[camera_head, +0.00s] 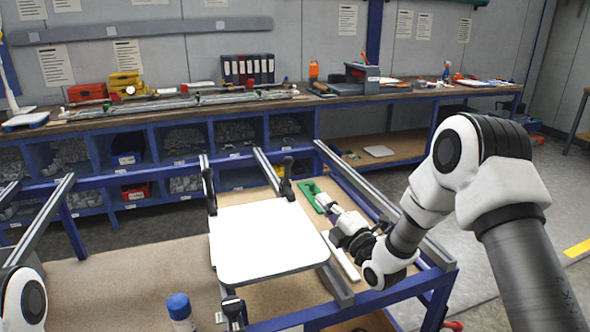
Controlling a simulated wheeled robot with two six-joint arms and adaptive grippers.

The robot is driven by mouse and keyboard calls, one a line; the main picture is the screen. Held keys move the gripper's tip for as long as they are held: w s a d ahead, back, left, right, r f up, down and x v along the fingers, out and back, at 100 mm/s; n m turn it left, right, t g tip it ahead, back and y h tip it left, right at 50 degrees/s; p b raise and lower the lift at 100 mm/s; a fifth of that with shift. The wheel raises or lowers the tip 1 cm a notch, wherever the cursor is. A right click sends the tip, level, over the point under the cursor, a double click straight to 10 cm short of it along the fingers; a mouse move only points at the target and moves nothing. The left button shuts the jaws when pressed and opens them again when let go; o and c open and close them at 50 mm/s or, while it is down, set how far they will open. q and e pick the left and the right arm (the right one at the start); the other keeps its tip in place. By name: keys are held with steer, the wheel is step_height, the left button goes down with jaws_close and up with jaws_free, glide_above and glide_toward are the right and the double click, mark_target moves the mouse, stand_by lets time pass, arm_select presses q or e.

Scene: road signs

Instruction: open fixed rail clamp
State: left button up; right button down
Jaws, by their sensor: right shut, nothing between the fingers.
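A blank white sign panel (265,240) with rounded corners lies across the metal rails of the blue-framed work table. Black clamps stand at its edges: one at the back left (209,188), one at the back right (287,185) and one at the front (232,309). I cannot tell which is the fixed one, or whether each is open. My right gripper (322,202) is shut and empty, to the right of the back right clamp and apart from it, near a green object (309,192). Part of my left arm shows at the lower left; its gripper is out of view.
A blue-capped bottle (180,308) stands at the front, left of the front clamp. A white bar (342,256) lies right of the panel, below my right wrist. A long bench (330,106) with tools and bins runs along the back. Table space left of the panel is clear.

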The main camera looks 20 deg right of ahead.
mark_target(291, 163)
steer(key=p+x, duration=0.3)
steer(key=x, duration=1.1)
steer(key=shift+f+p, duration=0.1)
steer(key=shift+p, duration=0.2)
steer(key=shift+w, duration=0.1)
steer(key=shift+w+r+g+p, duration=0.1)
steer(key=shift+r+g+p, duration=0.2)
steer(key=shift+r, duration=0.05)
